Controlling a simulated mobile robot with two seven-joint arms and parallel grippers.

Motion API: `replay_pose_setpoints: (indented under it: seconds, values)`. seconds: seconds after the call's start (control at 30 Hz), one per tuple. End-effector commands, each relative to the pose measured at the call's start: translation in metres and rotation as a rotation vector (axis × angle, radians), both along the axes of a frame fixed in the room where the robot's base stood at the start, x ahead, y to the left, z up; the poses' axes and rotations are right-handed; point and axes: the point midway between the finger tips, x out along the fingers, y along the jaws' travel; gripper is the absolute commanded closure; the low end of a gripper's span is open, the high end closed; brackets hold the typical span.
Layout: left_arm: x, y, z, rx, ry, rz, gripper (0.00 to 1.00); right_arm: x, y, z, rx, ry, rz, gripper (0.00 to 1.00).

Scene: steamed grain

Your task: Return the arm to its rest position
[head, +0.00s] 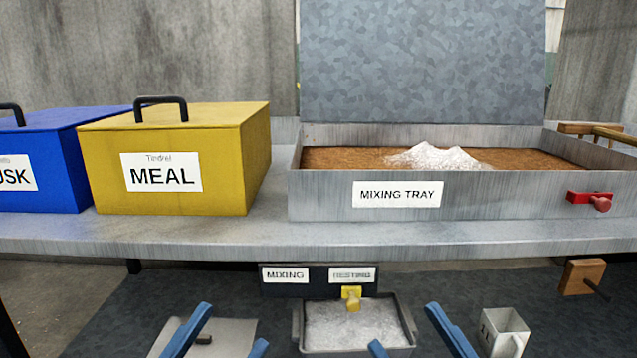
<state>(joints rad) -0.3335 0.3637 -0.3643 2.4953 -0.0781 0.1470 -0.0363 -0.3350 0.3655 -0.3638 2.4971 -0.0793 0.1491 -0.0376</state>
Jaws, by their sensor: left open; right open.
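The arms behind the fingers are out of the picture.
The shelf (270,233) holds a blue bin (65,160), a yellow MEAL bin (218,170) and the mixing tray (470,192) with a white heap. Below are a MIXING/RESTING sign (318,290) with a yellow piece (352,298), a pale cup (507,340) and a wooden block (583,275).

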Motion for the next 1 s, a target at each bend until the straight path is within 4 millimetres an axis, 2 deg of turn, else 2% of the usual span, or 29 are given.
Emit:
replay_pose_setpoints:
  seconds: [0.03, 0.17, 0.3, 0.33, 0.67, 1.0]
  values:
    - [0.001, -0.001, 0.000, -0.004, 0.063, 0.002, 0.48, 0.002, 0.000, 0.001, 0.014, 0.063, -0.006, 0.48]
    - [-0.001, -0.002, -0.023, -0.016, 0.262, 0.013, 0.48, 0.000, 0.003, -0.023, 0.019, 0.264, -0.014, 0.48]
    - [-0.011, -0.005, -0.050, -0.027, 0.470, 0.022, 0.48, -0.010, 0.005, -0.050, 0.029, 0.473, -0.023, 0.48]
    - [-0.012, -0.005, -0.051, -0.026, 0.497, 0.025, 0.48, -0.011, 0.005, -0.051, 0.029, 0.499, -0.026, 0.48]
    - [0.001, 0.002, -0.023, 0.015, 0.621, 0.077, 0.48, 0.001, -0.002, -0.024, -0.013, 0.623, -0.076, 0.48]
    - [0.003, 0.018, 0.015, 0.072, 0.859, 0.157, 0.48, 0.004, -0.018, 0.015, -0.070, 0.862, -0.157, 0.48]
